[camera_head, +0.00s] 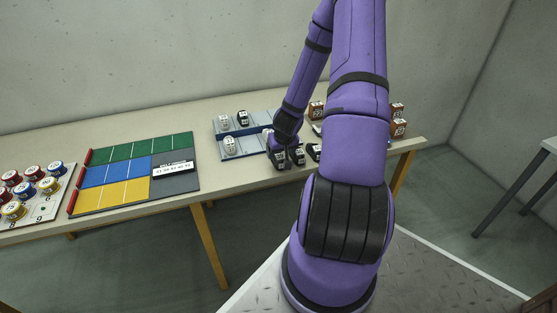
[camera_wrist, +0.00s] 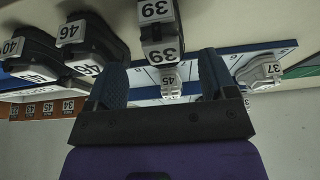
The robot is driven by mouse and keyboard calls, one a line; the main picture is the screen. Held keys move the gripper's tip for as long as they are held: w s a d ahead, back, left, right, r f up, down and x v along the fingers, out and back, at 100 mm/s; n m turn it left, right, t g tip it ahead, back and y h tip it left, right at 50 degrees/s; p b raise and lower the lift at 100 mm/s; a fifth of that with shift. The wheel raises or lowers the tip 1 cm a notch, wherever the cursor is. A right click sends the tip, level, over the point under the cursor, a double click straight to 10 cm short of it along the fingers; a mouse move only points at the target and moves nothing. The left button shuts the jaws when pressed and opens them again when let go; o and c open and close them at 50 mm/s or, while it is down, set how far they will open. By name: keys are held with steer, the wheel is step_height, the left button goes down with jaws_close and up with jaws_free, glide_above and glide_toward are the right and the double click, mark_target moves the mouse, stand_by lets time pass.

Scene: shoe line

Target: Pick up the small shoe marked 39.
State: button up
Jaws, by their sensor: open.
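The small dark shoe marked 39 (camera_wrist: 160,30) is at the top middle of the wrist view, with white 39 labels on top and on its end. In the head view, the leftmost dark shoe at the table's front (camera_head: 279,160) appears to be it. My gripper (camera_wrist: 162,62) is open; its two fingers stand apart, with the shoe's labelled end in line with the gap between them. Nothing is held. In the head view my gripper (camera_head: 287,148) is right over the dark shoes, and my arm hides part of that area.
Dark shoes marked 46 (camera_wrist: 88,38) and 40 (camera_wrist: 30,50) stand beside it. Brown numbered boxes (camera_head: 398,128) stand right; a coloured board (camera_head: 120,170) lies left.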

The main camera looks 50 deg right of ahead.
mark_target(278, 155)
steer(key=shift+x, duration=2.1)
steer(key=shift+w+a, duration=0.15)
steer(key=shift+a, duration=0.05)
steer(key=c, duration=1)
steer(key=shift+r, duration=0.15)
